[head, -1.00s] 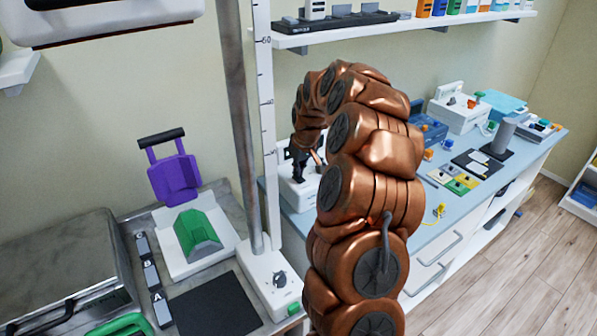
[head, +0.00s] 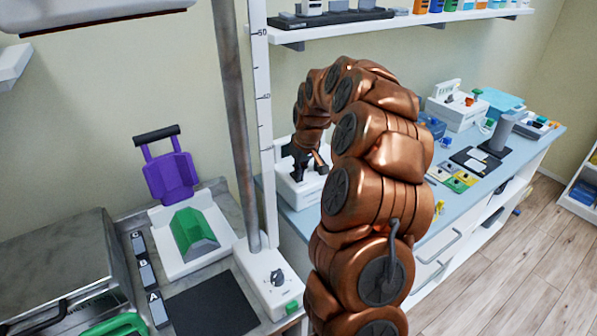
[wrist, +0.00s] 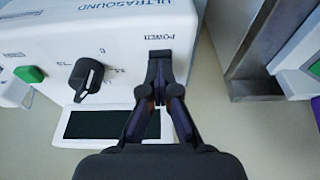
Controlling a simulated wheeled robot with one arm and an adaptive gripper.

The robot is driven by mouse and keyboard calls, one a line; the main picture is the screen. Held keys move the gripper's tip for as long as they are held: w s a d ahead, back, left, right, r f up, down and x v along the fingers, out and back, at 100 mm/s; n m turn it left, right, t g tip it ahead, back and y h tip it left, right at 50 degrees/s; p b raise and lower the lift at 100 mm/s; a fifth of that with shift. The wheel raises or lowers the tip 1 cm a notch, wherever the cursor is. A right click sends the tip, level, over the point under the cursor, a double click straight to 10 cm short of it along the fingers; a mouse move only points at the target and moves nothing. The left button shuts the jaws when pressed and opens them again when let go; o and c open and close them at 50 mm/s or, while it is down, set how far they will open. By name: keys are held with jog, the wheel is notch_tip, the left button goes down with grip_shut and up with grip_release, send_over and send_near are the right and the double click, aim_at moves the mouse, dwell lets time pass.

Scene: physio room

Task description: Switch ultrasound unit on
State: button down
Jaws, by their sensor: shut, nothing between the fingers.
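The ultrasound unit (wrist: 125,45) is a white box lettered "ULTRASOUND", with a black knob (wrist: 86,78) and a "POWER" label on its face. In the head view the unit (head: 286,187) stands at the near left end of the blue counter, partly behind my arm. My gripper (wrist: 159,62) is shut and empty, its black fingertips in front of the unit's face just below the "POWER" label. The tips hide the power switch, so its position does not show. I cannot tell whether they touch it. In the head view the gripper (head: 298,176) points down at the unit.
A metal column (head: 236,130) with a white scale rises just left of the unit. A grey bench (head: 222,262) with a purple-and-green device lies left of it. The blue counter (head: 420,211) continues right with several devices. A wall shelf (head: 400,24) hangs above.

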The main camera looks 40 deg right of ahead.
jog(key=shift+s+r, duration=0.1)
jog(key=shift+r, duration=0.35)
jog(key=b+v, duration=0.3)
jog(key=v, duration=1)
jog(key=shift+s, duration=0.15)
